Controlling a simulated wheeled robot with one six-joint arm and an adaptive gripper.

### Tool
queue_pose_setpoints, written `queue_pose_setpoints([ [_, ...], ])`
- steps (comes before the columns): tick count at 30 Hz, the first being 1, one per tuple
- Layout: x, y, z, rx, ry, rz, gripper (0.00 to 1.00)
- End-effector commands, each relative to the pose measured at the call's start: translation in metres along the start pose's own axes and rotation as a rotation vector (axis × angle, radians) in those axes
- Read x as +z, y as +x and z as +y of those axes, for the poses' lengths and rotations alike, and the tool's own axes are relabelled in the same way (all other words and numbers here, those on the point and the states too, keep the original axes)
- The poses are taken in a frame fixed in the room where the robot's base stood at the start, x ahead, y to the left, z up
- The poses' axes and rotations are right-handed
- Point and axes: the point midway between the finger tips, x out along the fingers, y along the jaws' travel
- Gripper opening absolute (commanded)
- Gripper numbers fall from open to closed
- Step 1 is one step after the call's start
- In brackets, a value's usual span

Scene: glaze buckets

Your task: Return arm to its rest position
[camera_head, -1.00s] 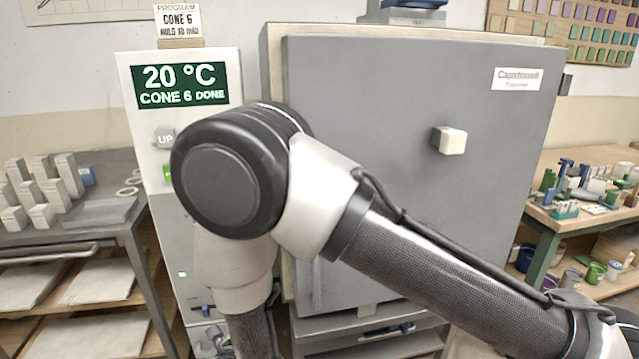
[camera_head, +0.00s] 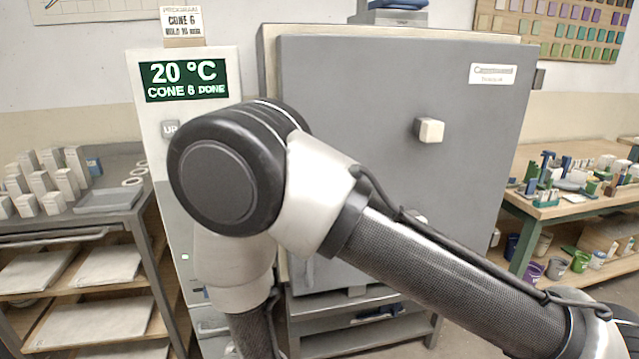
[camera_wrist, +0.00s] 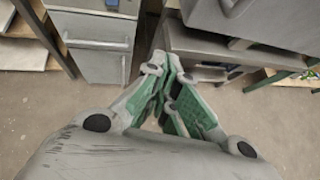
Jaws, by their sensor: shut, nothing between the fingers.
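My gripper (camera_wrist: 168,82) shows in the wrist view with its green-padded fingers together and nothing between them. It hangs above the floor in front of the kiln stand and the controller cabinet, touching neither as far as I can see. In the head view my bent arm crosses the middle of the picture, its elbow in front of the controller and the kiln door. The gripper itself is out of the head view.
The grey kiln (camera_head: 380,100) is closed. Its controller (camera_head: 190,85) reads 20 °C, cone 6 done. A cart (camera_head: 60,232) with white blocks stands left. A workbench (camera_head: 560,208) with tools stands right, buckets (camera_head: 556,268) under it. The floor (camera_wrist: 290,130) shows bare.

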Motion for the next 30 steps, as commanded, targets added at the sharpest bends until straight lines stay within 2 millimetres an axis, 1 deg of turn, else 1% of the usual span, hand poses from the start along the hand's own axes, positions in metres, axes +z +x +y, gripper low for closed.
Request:
queue_pose_setpoints([
  [2,0.007,0.001,-0.017,-0.063,0.043,-0.001,0.00],
  [5,0.026,-0.002,-0.042,-0.159,0.126,-0.004,0.00],
  [8,0.052,-0.005,-0.071,-0.269,0.240,-0.005,0.00],
  [11,0.082,-0.010,-0.107,-0.392,0.381,-0.002,0.00],
  [12,0.097,-0.013,-0.125,-0.450,0.452,0.001,0.00],
  [14,0.119,-0.020,-0.156,-0.547,0.579,0.008,0.00],
  [15,0.135,-0.027,-0.180,-0.619,0.680,0.017,0.00],
  [17,0.156,-0.040,-0.218,-0.732,0.842,0.034,0.00],
  [18,0.168,-0.050,-0.243,-0.804,0.954,0.048,0.00],
  [20,0.181,-0.067,-0.277,-0.905,1.121,0.073,0.00],
  [21,0.188,-0.079,-0.298,-0.966,1.231,0.090,0.00],
  [23,0.195,-0.098,-0.326,-1.050,1.397,0.119,0.00],
  [24,0.199,-0.110,-0.342,-1.097,1.507,0.140,0.00],
  [26,0.203,-0.129,-0.364,-1.159,1.671,0.171,0.00],
  [27,0.206,-0.141,-0.377,-1.193,1.781,0.192,0.00],
  [29,0.209,-0.160,-0.394,-1.232,1.944,0.223,0.00],
  [30,0.212,-0.171,-0.404,-1.248,2.052,0.243,0.00],
])
